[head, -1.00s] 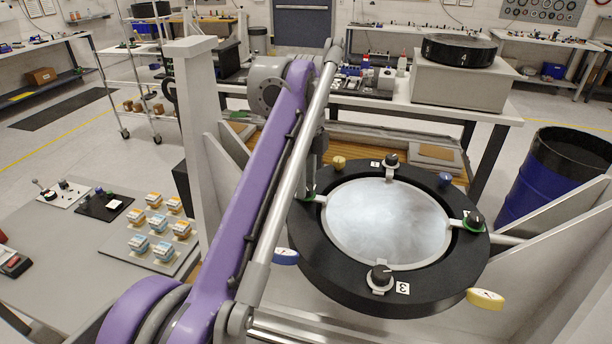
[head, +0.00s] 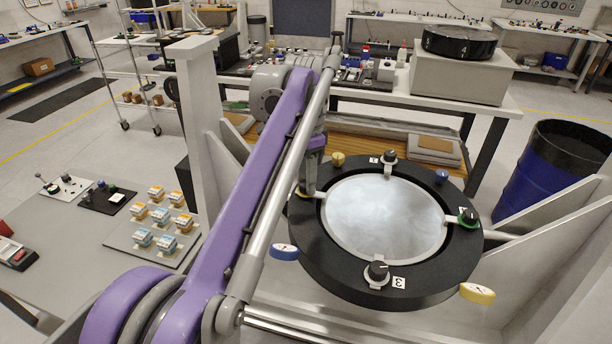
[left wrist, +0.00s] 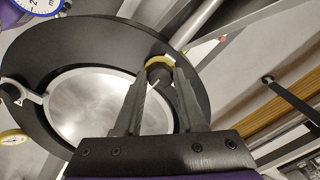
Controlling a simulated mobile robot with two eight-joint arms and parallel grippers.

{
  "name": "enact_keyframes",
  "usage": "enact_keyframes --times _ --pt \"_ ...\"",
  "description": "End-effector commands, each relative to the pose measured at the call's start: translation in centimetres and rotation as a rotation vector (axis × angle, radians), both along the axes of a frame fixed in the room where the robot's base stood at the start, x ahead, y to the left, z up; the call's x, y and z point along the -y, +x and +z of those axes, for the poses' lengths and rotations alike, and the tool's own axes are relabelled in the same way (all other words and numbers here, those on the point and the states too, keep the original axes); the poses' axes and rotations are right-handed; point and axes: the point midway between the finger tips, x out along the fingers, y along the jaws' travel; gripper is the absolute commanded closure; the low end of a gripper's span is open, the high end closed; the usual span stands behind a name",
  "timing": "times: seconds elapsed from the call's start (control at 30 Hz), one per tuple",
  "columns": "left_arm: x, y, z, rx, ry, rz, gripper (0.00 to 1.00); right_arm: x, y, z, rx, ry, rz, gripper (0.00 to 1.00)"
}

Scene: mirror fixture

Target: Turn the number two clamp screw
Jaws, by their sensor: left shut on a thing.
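A round mirror (head: 385,216) sits in a black ring fixture (head: 345,276) with clamp screws around it. The dark knob of the bottom screw (head: 377,270) is beside a label reading 3. The right screw (head: 468,218) has a green ring; the top screw (head: 389,157) has a pale base. My left gripper (head: 306,188) is at the left-hand screw, largely hidden in the head view. In the left wrist view my left gripper (left wrist: 163,80) is shut on this dark screw knob (left wrist: 160,73), which has a yellow ring (left wrist: 158,61) at its base. I cannot read its label.
White upright supports (head: 205,110) stand beside the fixture. A bench with a grey box (head: 460,82) is behind, and a blue drum (head: 552,170) stands at right.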

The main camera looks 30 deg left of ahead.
Motion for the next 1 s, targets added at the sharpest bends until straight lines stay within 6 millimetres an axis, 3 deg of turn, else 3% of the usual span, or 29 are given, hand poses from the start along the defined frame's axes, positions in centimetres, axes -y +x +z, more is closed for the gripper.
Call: enact_keyframes --times 1.0 --pt "-0.07 0.04 0.17 0.003 0.001 0.931 1.00 0.00 0.34 0.50 0.007 0.000 0.000 0.29"
